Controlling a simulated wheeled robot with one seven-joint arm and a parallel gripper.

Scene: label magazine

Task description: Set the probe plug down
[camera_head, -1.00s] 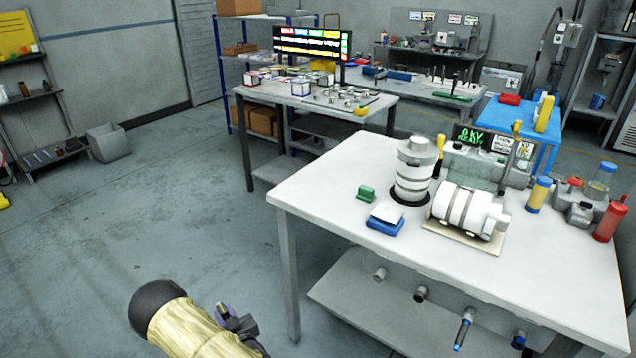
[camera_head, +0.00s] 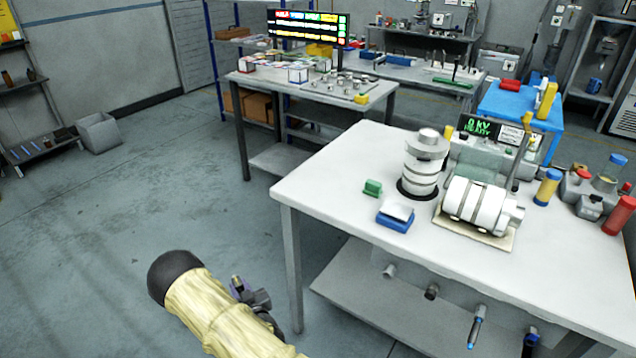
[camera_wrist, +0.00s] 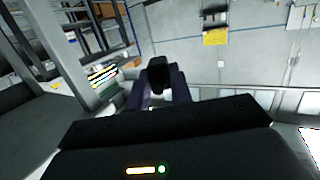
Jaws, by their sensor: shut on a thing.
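My gripper (camera_head: 240,290) is low at the bottom of the head view, left of the near white table and over open floor. In the wrist view, its two dark purple fingers (camera_wrist: 160,88) are shut on a small black piece, taken to be the probe plug (camera_wrist: 158,72). The fingers hide its lower part. In the head view the held piece is too small to make out clearly. The gripper is apart from the table.
The white table (camera_head: 330,190) bears a ribbed upright cylinder (camera_head: 422,165), a lying cylinder (camera_head: 475,205), a blue pad (camera_head: 395,222) and a green block (camera_head: 372,187). Its front left top is clear. Several plugs or tools stick out below its front edge, one blue-tipped (camera_head: 477,325).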

